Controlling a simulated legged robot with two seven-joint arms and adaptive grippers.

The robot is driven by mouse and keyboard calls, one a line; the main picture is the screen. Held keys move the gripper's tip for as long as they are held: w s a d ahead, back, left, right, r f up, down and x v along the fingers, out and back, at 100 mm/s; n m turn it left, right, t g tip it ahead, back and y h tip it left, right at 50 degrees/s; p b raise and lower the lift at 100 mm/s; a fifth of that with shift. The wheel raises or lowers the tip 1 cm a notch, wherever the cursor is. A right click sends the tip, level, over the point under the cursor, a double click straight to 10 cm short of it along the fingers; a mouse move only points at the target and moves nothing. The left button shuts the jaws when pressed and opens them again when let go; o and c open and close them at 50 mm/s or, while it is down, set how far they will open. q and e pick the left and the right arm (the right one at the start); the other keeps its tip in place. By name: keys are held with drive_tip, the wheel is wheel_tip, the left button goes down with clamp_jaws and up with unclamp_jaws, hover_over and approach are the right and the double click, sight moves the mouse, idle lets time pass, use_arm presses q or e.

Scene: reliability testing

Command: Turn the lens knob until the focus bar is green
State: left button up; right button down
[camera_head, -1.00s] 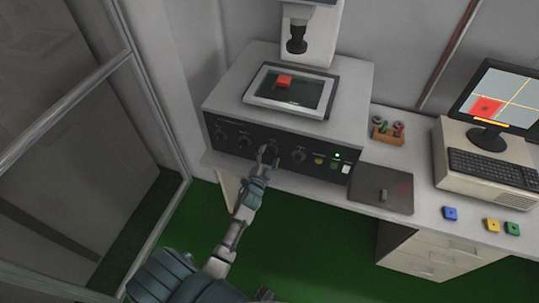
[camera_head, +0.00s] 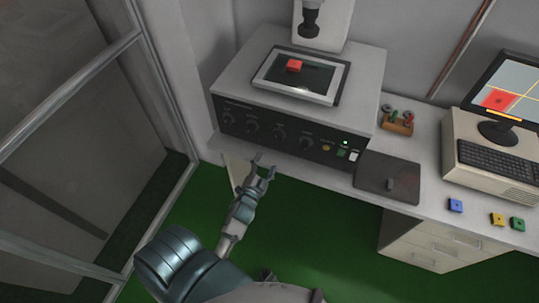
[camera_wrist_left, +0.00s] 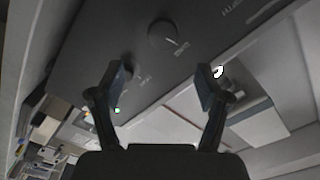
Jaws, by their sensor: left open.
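The microscope base's dark front panel carries a row of black knobs: far left (camera_head: 227,118), second (camera_head: 252,125), third (camera_head: 279,131) and right (camera_head: 306,143). Their labels are too small to read in the head view. My left gripper (camera_head: 263,167) is open and empty, in front of and below the panel, apart from the knobs. In the left wrist view its fingers (camera_wrist_left: 159,78) are spread, with one knob (camera_wrist_left: 163,34) beyond them and another (camera_wrist_left: 126,69) partly behind the left finger. The monitor (camera_head: 503,91) shows a red square and an orange bar (camera_head: 503,115). My right gripper is not in view.
A red block (camera_head: 294,65) lies on the microscope stage (camera_head: 298,87) under the lens (camera_head: 310,22). A dark plate (camera_head: 372,176) lies right of the panel. Blue, yellow and green blocks sit near the desk's front edge. A glass-panelled frame stands left.

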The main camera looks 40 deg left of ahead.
use_arm(q)
drive_tip(key=shift+s, duration=0.2)
drive_tip(key=n+p, duration=0.4)
drive_tip(key=n, duration=0.7)
approach(277, 139)
drive_tip(key=x, duration=0.9)
drive_tip(key=shift+w+a+f, duration=0.1)
drive_tip(key=shift+w, duration=0.25)
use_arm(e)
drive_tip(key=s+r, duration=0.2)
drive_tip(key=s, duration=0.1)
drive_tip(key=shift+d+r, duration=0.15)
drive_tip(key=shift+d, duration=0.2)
use_arm(q)
drive_tip(key=shift+c, duration=0.2)
